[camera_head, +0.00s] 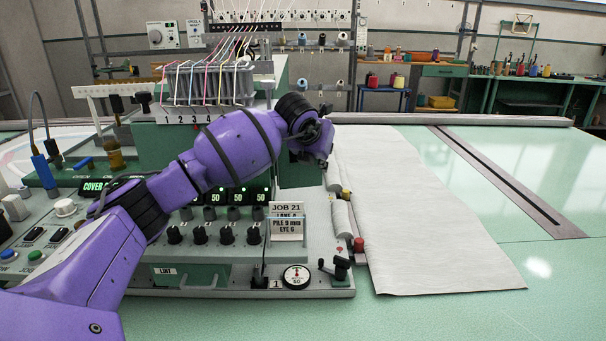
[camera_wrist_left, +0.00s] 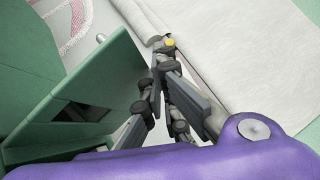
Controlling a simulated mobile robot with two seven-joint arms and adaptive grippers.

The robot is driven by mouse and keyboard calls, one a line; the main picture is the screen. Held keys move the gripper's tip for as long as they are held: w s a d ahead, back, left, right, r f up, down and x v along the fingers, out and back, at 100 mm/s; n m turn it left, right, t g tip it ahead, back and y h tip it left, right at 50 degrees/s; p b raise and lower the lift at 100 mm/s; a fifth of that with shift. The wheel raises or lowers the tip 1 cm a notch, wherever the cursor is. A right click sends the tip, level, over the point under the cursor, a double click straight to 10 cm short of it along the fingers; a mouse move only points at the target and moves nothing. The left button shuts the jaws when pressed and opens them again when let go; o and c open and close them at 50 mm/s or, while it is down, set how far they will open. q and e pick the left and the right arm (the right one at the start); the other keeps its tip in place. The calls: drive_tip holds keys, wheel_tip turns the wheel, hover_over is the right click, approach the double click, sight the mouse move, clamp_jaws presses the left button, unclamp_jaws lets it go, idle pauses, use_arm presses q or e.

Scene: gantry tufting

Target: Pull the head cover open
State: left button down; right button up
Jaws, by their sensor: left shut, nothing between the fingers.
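The machine's green head housing (camera_head: 300,174) stands behind and below my left arm, partly hidden by it. In the left wrist view a green panel of the housing (camera_wrist_left: 115,70) lies left of the fingers, with a dark recess low on it. I cannot tell which part is the cover or whether it is ajar. My left gripper (camera_head: 323,137) is beside the housing's right side, above the cloth. In the left wrist view its fingers (camera_wrist_left: 160,50) are shut and empty, close to the panel's right edge; contact is unclear. My right gripper is not in view.
White cloth (camera_head: 420,230) spreads to the right of the machine. The control panel has a job card (camera_head: 287,222), a dial (camera_head: 297,277) and several black knobs. Coloured yarns (camera_head: 225,50) run down above the head.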

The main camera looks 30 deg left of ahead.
use_arm(q)
drive_tip(key=s+d, duration=0.2)
drive_tip(key=s, duration=1)
drive_tip(key=shift+s+d+r, duration=0.15)
drive_tip(key=shift+s+r, duration=0.15)
drive_tip(key=shift+r, duration=0.05)
